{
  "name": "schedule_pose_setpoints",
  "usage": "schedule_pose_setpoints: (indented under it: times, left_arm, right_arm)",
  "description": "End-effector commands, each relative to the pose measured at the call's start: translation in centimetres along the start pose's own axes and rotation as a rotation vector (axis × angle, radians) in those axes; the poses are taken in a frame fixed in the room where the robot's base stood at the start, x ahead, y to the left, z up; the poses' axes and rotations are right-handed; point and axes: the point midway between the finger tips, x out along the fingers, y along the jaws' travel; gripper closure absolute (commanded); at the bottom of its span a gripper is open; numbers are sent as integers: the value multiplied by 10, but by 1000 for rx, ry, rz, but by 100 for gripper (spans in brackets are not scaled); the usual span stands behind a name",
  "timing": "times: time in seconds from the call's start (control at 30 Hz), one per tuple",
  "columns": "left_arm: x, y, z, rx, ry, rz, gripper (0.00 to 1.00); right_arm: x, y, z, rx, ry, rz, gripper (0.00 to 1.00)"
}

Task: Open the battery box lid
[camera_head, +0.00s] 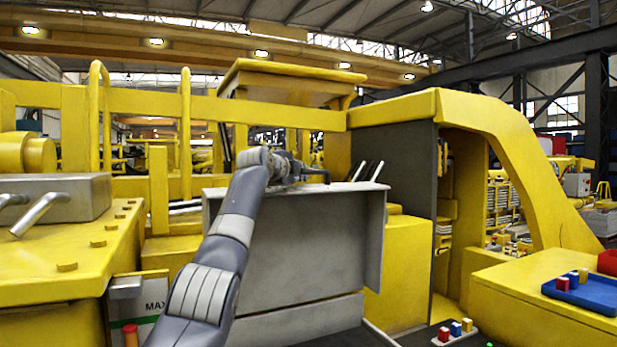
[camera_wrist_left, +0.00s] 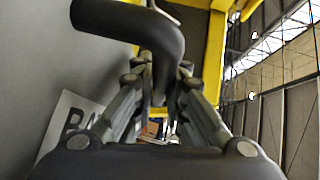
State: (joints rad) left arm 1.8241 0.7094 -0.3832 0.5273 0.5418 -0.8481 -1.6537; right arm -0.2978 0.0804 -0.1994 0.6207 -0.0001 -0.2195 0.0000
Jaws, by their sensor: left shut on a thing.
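The battery box lid (camera_head: 295,245) is a grey panel with edge flanges. It stands raised, close to upright, in the middle of the head view, above a lower grey part of the box (camera_head: 305,322). My left gripper (camera_head: 318,176) reaches over the lid's top edge. In the left wrist view its fingers (camera_wrist_left: 158,85) are closed around a dark bent handle (camera_wrist_left: 150,35). Beside the handle is a grey face with a white label (camera_wrist_left: 70,122) reading "BA", the rest hidden. The handle is not clear in the head view. My right gripper is not in view.
A yellow machine frame (camera_head: 230,112) stands behind the lid. A grey box with handles (camera_head: 60,196) sits at left. A blue tray (camera_head: 590,295) with coloured blocks is at right.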

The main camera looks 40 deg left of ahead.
Motion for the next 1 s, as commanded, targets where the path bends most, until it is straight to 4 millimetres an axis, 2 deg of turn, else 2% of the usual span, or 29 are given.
schedule_pose_setpoints:
  times: [0.5, 0.53, 0.57, 1.0]
  left_arm:
    - [0, -1, 5, 2, 1, 1, 100]
    - [0, -1, 5, 2, 1, 1, 86]
    - [0, -1, 5, 2, 1, 1, 79]
    - [0, 1, 2, 3, 1, 2, 79]
  right_arm:
    - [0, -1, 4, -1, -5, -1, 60]
    - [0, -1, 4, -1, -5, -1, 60]
    - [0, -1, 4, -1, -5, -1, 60]
    - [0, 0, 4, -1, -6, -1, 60]
